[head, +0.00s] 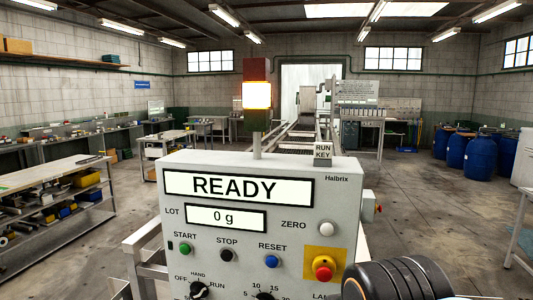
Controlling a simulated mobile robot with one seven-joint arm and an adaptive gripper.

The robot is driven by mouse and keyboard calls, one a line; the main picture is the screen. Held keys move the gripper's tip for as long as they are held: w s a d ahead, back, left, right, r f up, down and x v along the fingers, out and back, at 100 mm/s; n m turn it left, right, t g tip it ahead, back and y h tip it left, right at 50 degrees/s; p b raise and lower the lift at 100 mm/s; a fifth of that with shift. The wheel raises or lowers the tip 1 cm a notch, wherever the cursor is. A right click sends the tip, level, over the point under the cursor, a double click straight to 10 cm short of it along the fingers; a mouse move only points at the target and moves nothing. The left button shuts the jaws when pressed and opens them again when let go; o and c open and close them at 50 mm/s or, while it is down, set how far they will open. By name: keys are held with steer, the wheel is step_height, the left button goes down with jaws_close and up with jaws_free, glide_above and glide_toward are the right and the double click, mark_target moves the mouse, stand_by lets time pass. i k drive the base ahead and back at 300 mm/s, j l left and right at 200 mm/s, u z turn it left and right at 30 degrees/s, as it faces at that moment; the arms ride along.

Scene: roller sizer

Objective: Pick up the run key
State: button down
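A small grey tag or holder marked RUN KEY (322,151) stands on the top edge of the control panel (345,200), right of the panel's lamp post. I cannot make out a separate key there. The panel also carries a rotary selector (199,290) marked OFF, HAND and RUN at its lower left. My gripper is not in view. A dark rounded part of my own arm shows at the bottom right, in front of the panel's lower right corner.
A red emergency stop (324,268) on a yellow plate sits at the panel's lower right. An amber lamp (256,95) is lit above the panel. A conveyor (300,135) runs back behind it. A bench (45,178) stands left; blue drums (460,147) stand right. Floor on the right is clear.

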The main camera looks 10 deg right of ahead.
mark_target(322, 151)
steer(key=i+l+u, duration=0.25)
steer(key=l, duration=0.15)
steer(key=l+u, duration=0.2)
steer(key=l, duration=0.2)
steer(key=i+l+u, duration=0.1)
steer(key=l+u, duration=0.15)
steer(key=l, duration=0.2)
